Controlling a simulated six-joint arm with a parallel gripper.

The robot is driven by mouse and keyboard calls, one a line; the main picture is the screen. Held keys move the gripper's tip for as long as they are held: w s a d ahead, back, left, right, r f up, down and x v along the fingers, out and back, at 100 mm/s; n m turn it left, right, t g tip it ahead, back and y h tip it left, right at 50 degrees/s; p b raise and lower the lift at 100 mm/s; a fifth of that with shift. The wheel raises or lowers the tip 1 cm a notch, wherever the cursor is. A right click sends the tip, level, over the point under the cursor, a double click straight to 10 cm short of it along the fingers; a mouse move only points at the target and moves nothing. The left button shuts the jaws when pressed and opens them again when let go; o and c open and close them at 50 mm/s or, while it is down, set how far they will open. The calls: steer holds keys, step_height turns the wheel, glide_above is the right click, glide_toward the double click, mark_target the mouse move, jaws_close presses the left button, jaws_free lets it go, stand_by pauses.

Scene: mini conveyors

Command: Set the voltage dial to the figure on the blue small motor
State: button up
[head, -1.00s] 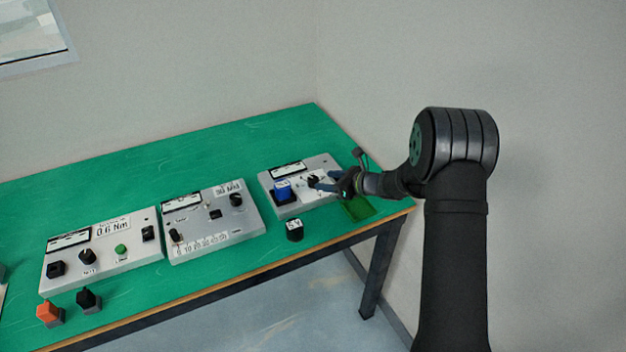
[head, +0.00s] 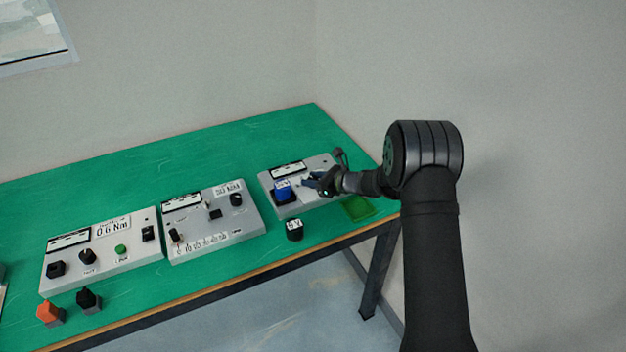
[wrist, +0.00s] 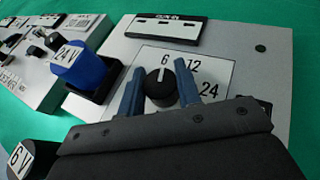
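The blue small motor (wrist: 84,68) is labelled 24 V and sits in a black holder at the left of the right-hand panel. It also shows in the head view (head: 283,191). The black voltage dial (wrist: 160,92) is right of it, with 6, 12 and 24 printed around it. Its white pointer line points up toward the 6. My gripper (wrist: 162,75) is over the panel, its blue fingers apart on either side of the dial. I cannot tell whether they touch it. In the head view my gripper (head: 310,182) hides the dial.
A dark motor labelled 6 V (head: 294,230) stands in front of the panel. A green pad (head: 358,208) lies right of it, near the table edge. Two other panels (head: 212,222) (head: 101,250) stand to the left. Orange (head: 48,313) and black (head: 89,300) parts stand at front left.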

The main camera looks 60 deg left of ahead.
steer(key=shift+m+t+y, duration=0.3)
steer(key=shift+m, duration=0.2)
steer(key=shift+s+m+t+y, duration=0.1)
steer(key=shift+m+t+y, duration=0.2)
steer(key=shift+m+t, duration=2)
steer(key=shift+t, duration=0.4)
steer(key=shift+m+t+y, duration=0.3)
steer(key=shift+m+t, duration=0.1)
steer(key=o, duration=1)
steer(key=v, duration=1.7)
steer(key=shift+d+r, duration=0.1)
steer(key=shift+d, duration=0.05)
